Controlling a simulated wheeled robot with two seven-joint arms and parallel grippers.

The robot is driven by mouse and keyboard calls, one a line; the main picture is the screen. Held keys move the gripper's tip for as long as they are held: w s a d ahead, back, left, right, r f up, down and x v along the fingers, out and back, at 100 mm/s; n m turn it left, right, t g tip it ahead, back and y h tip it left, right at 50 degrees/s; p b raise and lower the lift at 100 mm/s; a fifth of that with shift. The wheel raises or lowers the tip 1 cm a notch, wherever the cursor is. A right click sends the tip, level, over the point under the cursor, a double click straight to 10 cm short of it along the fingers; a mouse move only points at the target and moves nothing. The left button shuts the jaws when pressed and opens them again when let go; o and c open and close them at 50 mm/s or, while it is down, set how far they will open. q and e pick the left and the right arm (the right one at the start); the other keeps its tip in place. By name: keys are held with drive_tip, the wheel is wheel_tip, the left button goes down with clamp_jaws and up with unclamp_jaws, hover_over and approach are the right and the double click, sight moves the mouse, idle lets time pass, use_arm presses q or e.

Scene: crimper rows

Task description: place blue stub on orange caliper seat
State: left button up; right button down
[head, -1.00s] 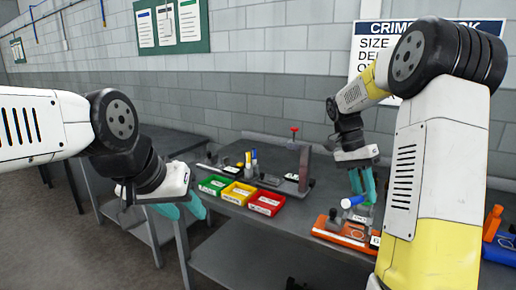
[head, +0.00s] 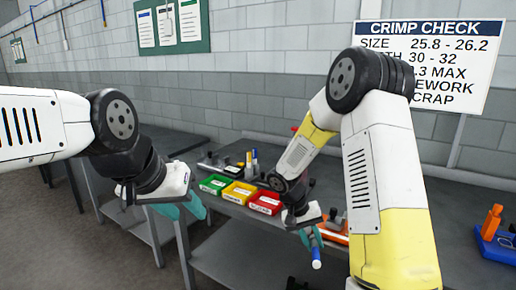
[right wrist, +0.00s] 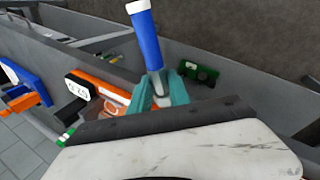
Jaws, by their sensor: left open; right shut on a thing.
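My right gripper (head: 312,240) is shut on the blue stub (head: 316,255). The stub has a white end and points away from the teal fingers; it appears near the table's front edge in the head view. In the right wrist view the stub (right wrist: 147,38) stands up from the fingertips (right wrist: 160,92). The orange caliper seat (head: 337,238) is on the table, partly hidden by my right arm; it also seems to show in the right wrist view (right wrist: 98,82), apart from the stub. My left gripper (head: 188,208) is open and empty, left of the bins.
Green (head: 214,184), yellow (head: 238,192) and red (head: 265,203) bins stand in a row on the grey table. A blue tray (head: 498,247) with an orange piece is at the right. A crimp check sign (head: 470,50) hangs on the wall.

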drive_tip(key=shift+a+f+n+t, duration=0.15)
drive_tip(key=shift+a+f+n, duration=0.2)
drive_tip(key=shift+f, duration=0.25)
drive_tip(key=shift+a+f+n+t, duration=0.15)
drive_tip(key=shift+a+f+n, duration=0.15)
drive_tip(key=shift+f, duration=0.3)
drive_tip(key=shift+w+a+r, duration=0.1)
